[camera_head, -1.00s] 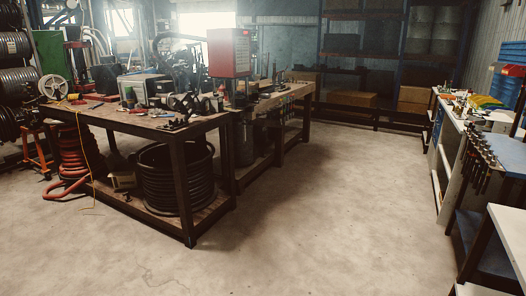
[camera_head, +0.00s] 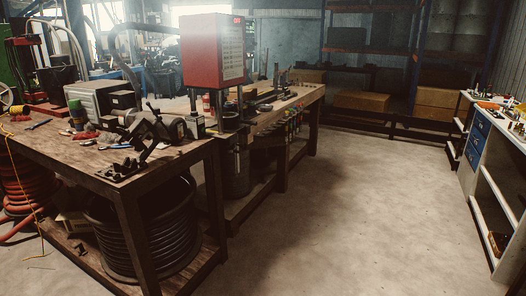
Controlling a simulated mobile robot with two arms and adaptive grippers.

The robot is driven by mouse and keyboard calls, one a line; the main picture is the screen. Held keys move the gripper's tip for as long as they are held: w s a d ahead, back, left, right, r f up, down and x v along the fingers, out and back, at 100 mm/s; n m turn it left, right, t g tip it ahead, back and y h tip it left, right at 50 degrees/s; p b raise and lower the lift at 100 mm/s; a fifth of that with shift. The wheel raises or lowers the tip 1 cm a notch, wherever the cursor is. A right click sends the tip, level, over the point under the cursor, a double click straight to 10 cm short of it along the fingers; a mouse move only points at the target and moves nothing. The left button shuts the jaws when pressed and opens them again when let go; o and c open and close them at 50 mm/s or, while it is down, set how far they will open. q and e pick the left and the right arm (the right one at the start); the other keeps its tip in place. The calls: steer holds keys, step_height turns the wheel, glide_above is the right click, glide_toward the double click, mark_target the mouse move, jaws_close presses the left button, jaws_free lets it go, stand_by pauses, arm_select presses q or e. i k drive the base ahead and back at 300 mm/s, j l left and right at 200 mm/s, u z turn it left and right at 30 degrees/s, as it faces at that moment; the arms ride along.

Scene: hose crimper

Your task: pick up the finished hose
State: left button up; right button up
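I cannot pick out a finished hose for certain. A coil of black hose (camera_head: 150,238) lies on the lower shelf of the near workbench (camera_head: 62,160). A red machine (camera_head: 213,50), which may be the crimper, stands where the near and far benches meet. Neither of my grippers shows in the head view.
Tools and a vise-like clamp (camera_head: 160,128) crowd the near bench top. A red coiled hose (camera_head: 28,185) stands at the left. Shelving with boxes (camera_head: 362,100) lines the back. A white bench with blue drawers (camera_head: 477,140) stands at the right. The middle floor (camera_head: 350,210) is clear.

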mark_target(290, 97)
steer(key=i, duration=2.4)
steer(key=i+z, duration=0.15)
steer(key=i, duration=0.45)
steer(key=i+j+z, duration=0.15)
steer(key=i, duration=0.4)
steer(key=i+j+z, duration=0.2)
steer(key=i, duration=0.4)
steer(key=i+l, duration=0.1)
steer(key=l, duration=0.25)
steer(key=i+l, duration=0.1)
steer(key=l, duration=0.2)
steer(key=i+l+z, duration=0.1)
steer(key=l, duration=0.25)
steer(key=i+l, duration=0.1)
steer(key=l, duration=0.25)
